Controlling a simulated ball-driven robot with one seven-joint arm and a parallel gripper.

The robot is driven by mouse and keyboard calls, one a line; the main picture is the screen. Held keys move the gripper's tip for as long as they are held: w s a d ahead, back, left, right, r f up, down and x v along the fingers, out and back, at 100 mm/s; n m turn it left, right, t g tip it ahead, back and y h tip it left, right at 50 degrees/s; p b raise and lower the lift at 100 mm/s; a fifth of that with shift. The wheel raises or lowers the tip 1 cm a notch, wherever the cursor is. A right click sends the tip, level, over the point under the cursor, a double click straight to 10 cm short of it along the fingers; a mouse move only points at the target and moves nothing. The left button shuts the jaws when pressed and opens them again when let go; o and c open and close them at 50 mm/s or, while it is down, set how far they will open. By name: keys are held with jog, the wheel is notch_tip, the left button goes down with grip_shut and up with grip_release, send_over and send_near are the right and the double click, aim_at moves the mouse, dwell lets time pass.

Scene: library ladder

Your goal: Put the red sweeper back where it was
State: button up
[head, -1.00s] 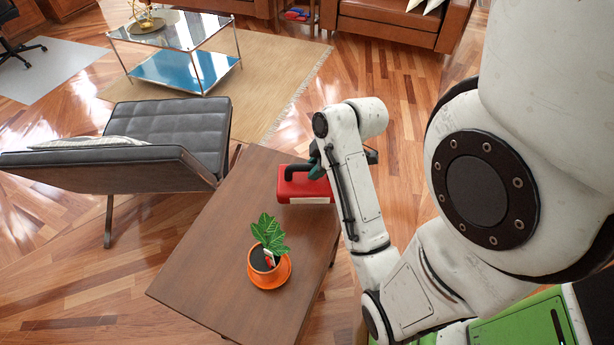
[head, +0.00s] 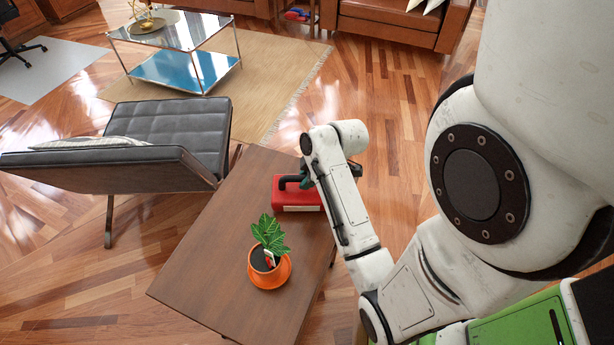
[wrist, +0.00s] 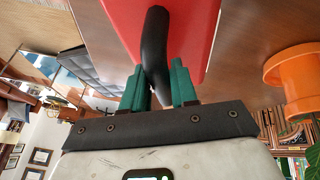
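The red sweeper (head: 298,198), a red box-like body with a black handle, is at the far right part of the brown wooden table (head: 205,250). I cannot tell whether its base touches the tabletop. My gripper (wrist: 160,85) has its green fingers on both sides of the black handle and is shut on it. The sweeper's red body also shows in the wrist view (wrist: 190,30). In the head view my arm hides part of the gripper and the sweeper's right end.
A potted plant in an orange pot (head: 265,272) stands on the table, nearer than the sweeper. A black leather chair (head: 170,130) is left of the table. The table's left and near parts are clear. A glass table (head: 180,40) stands far off on a rug.

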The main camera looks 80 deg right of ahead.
jog(key=o, duration=0.5)
jog(key=shift+c, duration=0.2)
jog(key=v, duration=1.2)
